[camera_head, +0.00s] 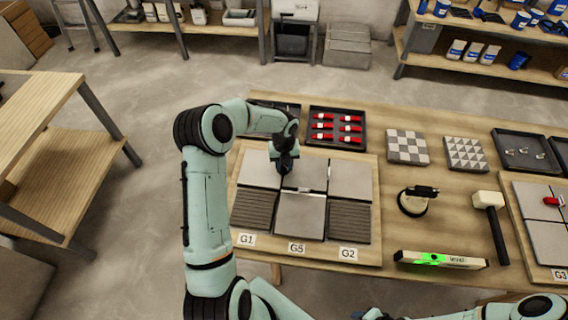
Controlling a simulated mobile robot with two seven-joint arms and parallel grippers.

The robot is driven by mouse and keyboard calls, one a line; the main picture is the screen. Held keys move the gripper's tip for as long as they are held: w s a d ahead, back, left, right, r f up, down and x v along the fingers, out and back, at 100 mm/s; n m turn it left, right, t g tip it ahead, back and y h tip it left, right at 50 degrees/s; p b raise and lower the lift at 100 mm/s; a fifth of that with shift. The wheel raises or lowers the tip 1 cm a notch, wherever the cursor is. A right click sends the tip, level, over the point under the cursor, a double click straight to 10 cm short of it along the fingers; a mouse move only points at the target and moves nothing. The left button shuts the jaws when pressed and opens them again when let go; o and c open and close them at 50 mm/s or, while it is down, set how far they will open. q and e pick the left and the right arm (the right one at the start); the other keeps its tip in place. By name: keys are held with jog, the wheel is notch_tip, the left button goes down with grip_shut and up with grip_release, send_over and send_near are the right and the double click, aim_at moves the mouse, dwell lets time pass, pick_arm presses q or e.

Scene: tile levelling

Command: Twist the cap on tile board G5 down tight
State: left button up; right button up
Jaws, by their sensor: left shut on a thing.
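The wooden tile board (373,203) lies on the table with light grey tiles and dark ribbed patches. The label G5 (296,247) sits at its front edge, between labels G1 (246,240) and G2 (348,254). My left gripper (285,171) points down at the seam between the back tiles, behind the middle light tile (300,215). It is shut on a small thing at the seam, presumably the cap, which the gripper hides. Of my right arm only parts show at the bottom edge; its fingers cannot be made out.
A black tray (336,145) of red-and-white pieces lies behind the board. To the right are patterned tile samples (407,147), a round black-handled tool (413,205), a mallet (489,200), a green-lit level (440,260) and another tile board (537,215).

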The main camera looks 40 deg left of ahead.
pick_arm(q)
jog(key=shift+m, duration=1.5)
jog(key=o, duration=1.1)
jog(key=shift+c, duration=0.2)
notch_tip(320, 180, up, 14)
jog(key=shift+f, duration=0.25)
